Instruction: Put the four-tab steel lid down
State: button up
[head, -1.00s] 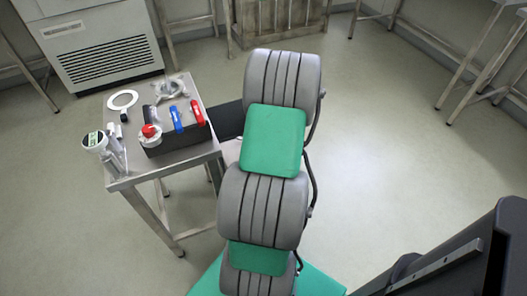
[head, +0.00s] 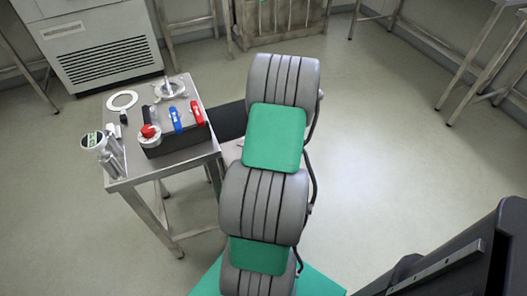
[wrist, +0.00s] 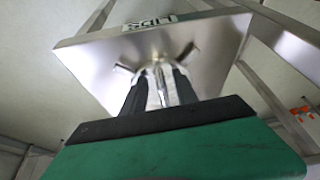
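In the wrist view my gripper (wrist: 160,84) has its two dark fingers close on either side of the shiny upright stem of the four-tab steel lid. The fingers look shut on the stem. Bent steel tabs of the lid (wrist: 124,71) show left and right beyond the fingers; its other tabs are not clear. Behind it is a square steel plate (wrist: 90,55) with a label reading "LIDS". I cannot tell whether the lid touches the plate. In the head view my arm hides my gripper and the held lid.
In the head view a small steel table (head: 128,178) stands left of my arm. It carries a white ring (head: 122,100), a steel legged piece (head: 170,90), a dark box (head: 175,142) with red and blue handles, and a gauge (head: 93,140). Open floor (head: 400,170) lies right.

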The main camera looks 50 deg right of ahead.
jog(key=p+v, duration=0.1)
jog(key=v, duration=1.1)
jog(key=shift+o, duration=0.5)
jog(key=shift+r, duration=0.1)
